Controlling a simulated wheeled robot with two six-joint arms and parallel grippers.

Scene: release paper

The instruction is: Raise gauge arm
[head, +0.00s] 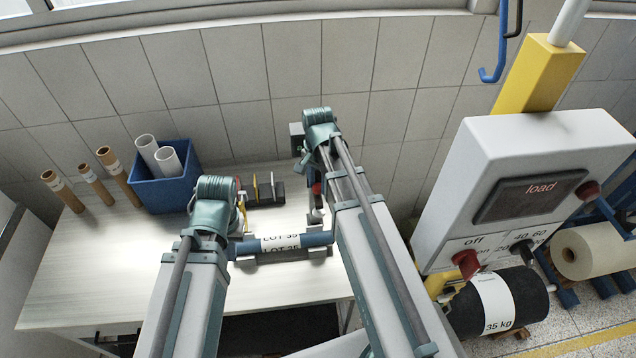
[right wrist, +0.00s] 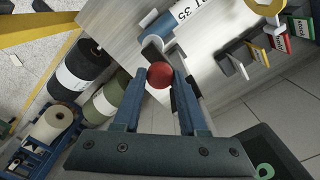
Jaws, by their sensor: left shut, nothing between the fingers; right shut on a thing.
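A red ball knob (right wrist: 160,75) sits between the blue fingers of my right gripper (right wrist: 155,88) in the right wrist view. The right gripper is shut on it. In the head view a bit of red (head: 316,188) shows beside my right arm, above the table. The rest of the gauge arm is mostly hidden there. A blue roll (head: 318,239) marked "LOT 35" lies on supports on the table, and its end shows in the right wrist view (right wrist: 160,25). My left gripper (head: 240,218) is shut and empty near the roll's left end, largely hidden by its wrist.
A blue bin (head: 165,190) with white tubes and several brown tubes (head: 95,183) stand at the table's left. Small coloured cards (head: 262,190) stand behind the roll. A grey "load" control box (head: 530,170) is at the right. The table's left front (head: 90,285) is clear.

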